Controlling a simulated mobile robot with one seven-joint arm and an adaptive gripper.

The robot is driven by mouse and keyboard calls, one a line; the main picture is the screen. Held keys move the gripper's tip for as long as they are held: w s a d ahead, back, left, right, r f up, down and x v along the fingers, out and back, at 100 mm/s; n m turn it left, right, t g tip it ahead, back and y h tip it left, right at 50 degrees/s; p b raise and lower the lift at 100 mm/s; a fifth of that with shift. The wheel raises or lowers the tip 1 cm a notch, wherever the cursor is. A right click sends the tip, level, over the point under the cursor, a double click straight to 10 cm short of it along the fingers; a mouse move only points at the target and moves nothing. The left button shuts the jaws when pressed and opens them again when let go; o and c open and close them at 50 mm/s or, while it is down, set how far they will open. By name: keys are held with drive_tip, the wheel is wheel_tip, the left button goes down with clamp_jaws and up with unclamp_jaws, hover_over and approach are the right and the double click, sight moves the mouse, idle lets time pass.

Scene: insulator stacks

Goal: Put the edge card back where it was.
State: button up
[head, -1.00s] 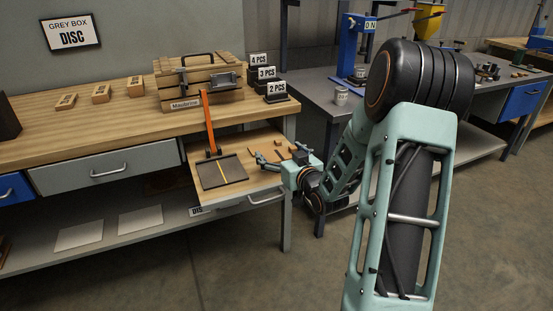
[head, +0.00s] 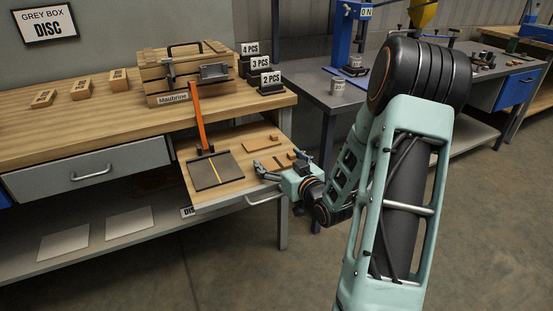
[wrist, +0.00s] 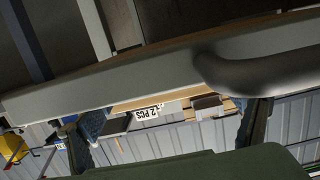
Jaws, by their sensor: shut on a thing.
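My gripper (head: 278,161) reaches over the front right of the pulled-out drawer (head: 232,200), its fingers spread apart around a small brown wooden piece (head: 282,161). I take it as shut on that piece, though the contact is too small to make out. The wrist view shows the fingers (wrist: 170,125) apart, with no held thing clear between them. I cannot tell which thing is the edge card. A flat tan piece (head: 262,143) lies in the drawer behind the fingers.
The drawer's dark mat (head: 230,172) carries a yellow line, with an orange upright (head: 197,120) behind. The drawer handle (wrist: 265,75) is close below the wrist camera. A wooden crate (head: 160,90) and PCS signs (head: 271,79) stand on the bench.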

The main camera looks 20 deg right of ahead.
drive_tip(key=shift+f, duration=0.15)
drive_tip(key=o, duration=0.9)
drive_tip(key=shift+s+r, duration=0.1)
drive_tip(key=shift+r, duration=0.15)
drive_tip(key=shift+s+d+r+p, duration=0.1)
drive_tip(key=shift+s+r+p, duration=0.2)
drive_tip(key=shift+s+p, duration=1.2)
drive_tip(key=shift+s+d+r+p, duration=0.1)
drive_tip(key=shift+s+r+p, duration=0.25)
drive_tip(key=shift+s, duration=2.05)
drive_tip(key=shift+s+r+p, duration=0.2)
drive_tip(key=shift+s+p, duration=0.9)
drive_tip(key=shift+s, duration=0.85)
